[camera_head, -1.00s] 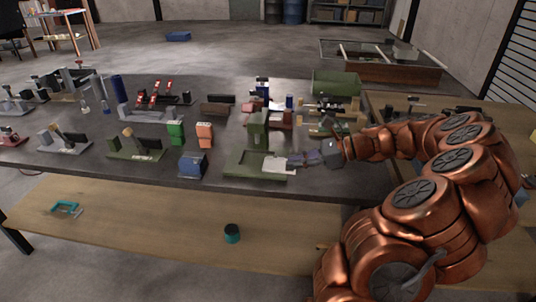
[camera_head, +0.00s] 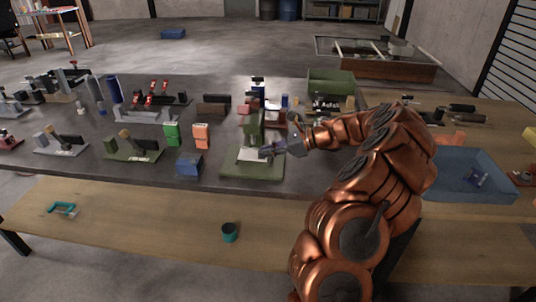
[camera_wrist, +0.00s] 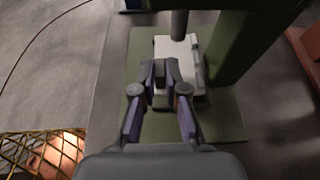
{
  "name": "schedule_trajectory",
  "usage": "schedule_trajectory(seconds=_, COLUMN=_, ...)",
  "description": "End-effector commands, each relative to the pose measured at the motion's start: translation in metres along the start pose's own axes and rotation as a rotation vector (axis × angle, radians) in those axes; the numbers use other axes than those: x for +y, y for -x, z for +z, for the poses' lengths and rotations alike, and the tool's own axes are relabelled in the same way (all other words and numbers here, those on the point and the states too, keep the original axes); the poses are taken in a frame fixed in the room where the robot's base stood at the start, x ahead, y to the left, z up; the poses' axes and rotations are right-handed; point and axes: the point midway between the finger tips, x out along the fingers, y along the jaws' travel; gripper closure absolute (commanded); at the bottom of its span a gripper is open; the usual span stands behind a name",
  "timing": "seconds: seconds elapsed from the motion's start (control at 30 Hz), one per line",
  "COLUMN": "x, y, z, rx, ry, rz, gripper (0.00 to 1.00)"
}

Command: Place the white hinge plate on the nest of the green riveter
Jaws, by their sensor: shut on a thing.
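The green riveter (camera_head: 253,125) stands on the dark table, its flat green base (camera_head: 250,172) toward the front edge. The white hinge plate (camera_head: 249,155) is over the base, under the riveter's head. In the wrist view the white plate (camera_wrist: 178,52) lies below the grey ram (camera_wrist: 179,24), beside the green column (camera_wrist: 235,45). My gripper (camera_head: 268,152) reaches in from the right. In the wrist view my gripper (camera_wrist: 160,85) is shut on the near edge of the plate. The nest is hidden under the plate; I cannot tell whether the plate touches it.
A blue block (camera_head: 189,164) stands left of the riveter, with green (camera_head: 171,134) and orange (camera_head: 201,135) boxes behind it. A green bin (camera_head: 331,82) is at the back. A blue tray (camera_head: 470,170) is on the wooden table at right.

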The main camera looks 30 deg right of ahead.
Motion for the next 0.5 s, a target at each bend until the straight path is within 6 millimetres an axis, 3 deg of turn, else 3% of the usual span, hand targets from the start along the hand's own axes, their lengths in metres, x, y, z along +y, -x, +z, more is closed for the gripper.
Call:
schedule_trajectory(seconds=0.13, x=0.001, y=-0.006, z=-0.013, rx=-0.001, ry=-0.001, rz=0.001, gripper=1.00)
schedule_trajectory(seconds=0.47, x=0.000, y=-0.007, z=-0.016, rx=-0.001, ry=0.000, rz=-0.001, gripper=1.00)
schedule_trajectory(seconds=0.5, x=0.000, y=-0.007, z=-0.017, rx=0.000, ry=0.000, rz=-0.001, gripper=0.85)
